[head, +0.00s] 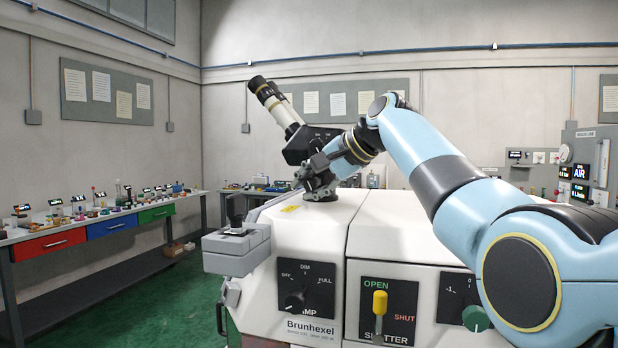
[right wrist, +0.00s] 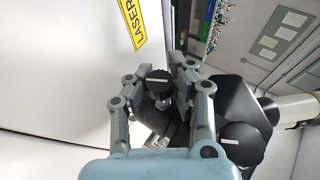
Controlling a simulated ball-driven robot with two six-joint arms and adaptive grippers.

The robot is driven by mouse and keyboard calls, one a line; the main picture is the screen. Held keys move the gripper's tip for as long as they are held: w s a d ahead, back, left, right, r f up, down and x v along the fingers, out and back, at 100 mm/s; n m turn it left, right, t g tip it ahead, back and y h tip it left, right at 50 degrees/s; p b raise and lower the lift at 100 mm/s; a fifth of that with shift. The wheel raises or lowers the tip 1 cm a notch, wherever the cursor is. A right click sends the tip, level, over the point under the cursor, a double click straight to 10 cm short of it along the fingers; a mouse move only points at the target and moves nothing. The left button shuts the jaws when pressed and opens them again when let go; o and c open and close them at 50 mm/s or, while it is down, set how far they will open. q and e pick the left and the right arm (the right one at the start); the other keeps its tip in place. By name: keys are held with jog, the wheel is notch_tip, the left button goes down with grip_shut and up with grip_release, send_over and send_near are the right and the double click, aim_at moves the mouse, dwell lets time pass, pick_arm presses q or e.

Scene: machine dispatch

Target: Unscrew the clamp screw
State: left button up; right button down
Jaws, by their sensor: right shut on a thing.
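The clamp screw (right wrist: 158,76) is a small black knob with a white line across its top, seen in the right wrist view. My right gripper (right wrist: 157,85) has its fingers on both sides of this knob and is shut on it. In the head view my right gripper (head: 318,174) reaches in from the right to the dark mount under the eyepiece tube (head: 275,108), on top of the white machine (head: 310,222). There the gripper and dark parts hide the screw. My left gripper is not in view.
The machine's front has a lamp dial (head: 296,300), a yellow shutter lever (head: 380,302) and a green knob (head: 476,318). In the right wrist view a second black knob (right wrist: 228,145) with a white line sits close by my gripper. A bench with coloured drawers (head: 115,226) stands far left.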

jog(key=c, duration=1.4)
grip_release()
jog(key=shift+d, duration=0.15)
jog(key=shift+s, duration=0.1)
jog(key=shift+s+d+r, duration=0.15)
jog(key=shift+d+r, duration=0.05)
jog(key=s+d, duration=0.8)
jog(key=d, duration=0.1)
jog(key=shift+s+r, duration=0.15)
jog(key=shift+s, duration=0.2)
